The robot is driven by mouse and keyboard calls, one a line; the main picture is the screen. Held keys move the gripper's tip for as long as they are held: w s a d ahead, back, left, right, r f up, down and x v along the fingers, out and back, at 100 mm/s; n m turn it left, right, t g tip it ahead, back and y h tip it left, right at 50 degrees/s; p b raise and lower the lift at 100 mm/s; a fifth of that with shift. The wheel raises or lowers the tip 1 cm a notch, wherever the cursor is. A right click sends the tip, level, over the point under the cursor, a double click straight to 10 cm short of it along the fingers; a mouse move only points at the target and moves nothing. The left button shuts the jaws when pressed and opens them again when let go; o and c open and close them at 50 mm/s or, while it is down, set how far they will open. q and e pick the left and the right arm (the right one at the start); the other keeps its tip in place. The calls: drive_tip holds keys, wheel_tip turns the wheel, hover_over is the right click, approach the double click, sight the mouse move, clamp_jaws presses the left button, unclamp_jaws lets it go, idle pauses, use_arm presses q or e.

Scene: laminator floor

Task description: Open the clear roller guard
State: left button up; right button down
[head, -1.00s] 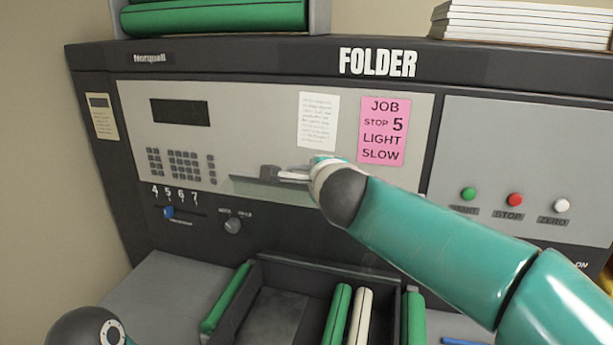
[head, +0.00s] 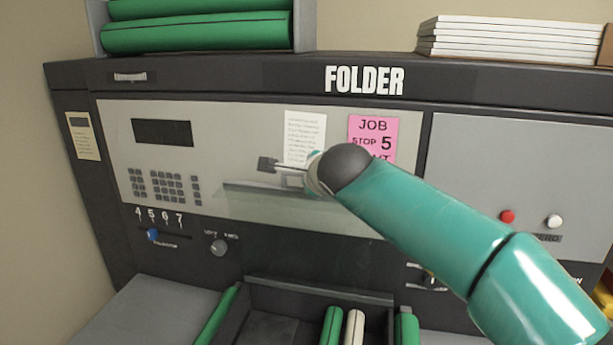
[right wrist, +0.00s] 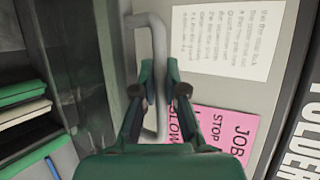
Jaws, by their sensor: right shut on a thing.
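The clear roller guard (head: 255,203) is a see-through greenish panel low on the folder's grey front, in the middle of the head view. Its grey bar handle (right wrist: 159,60) stands between the fingers of my right gripper (right wrist: 159,92) in the right wrist view. My right gripper (head: 282,167) is shut on this handle, in front of the grey panel and above the guard's visible sheet. My right forearm and wrist hide the guard's right part in the head view. My left gripper is in neither current view.
The folder has a keypad (head: 163,187), a slider (head: 152,234) and a knob (head: 219,248). A white note (head: 304,132) and a pink job card (head: 373,130) are behind my wrist. A dark tray (head: 318,291) with green and white pieces is below. Red (head: 507,216) and white buttons are right.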

drive_tip(key=c, duration=1.2)
unclamp_jaws()
drive_tip(key=shift+a, duration=0.1)
drive_tip(key=shift+s, duration=0.1)
drive_tip(key=v, duration=1.1)
drive_tip(key=shift+s+r, duration=0.2)
drive_tip(key=shift+s, duration=0.15)
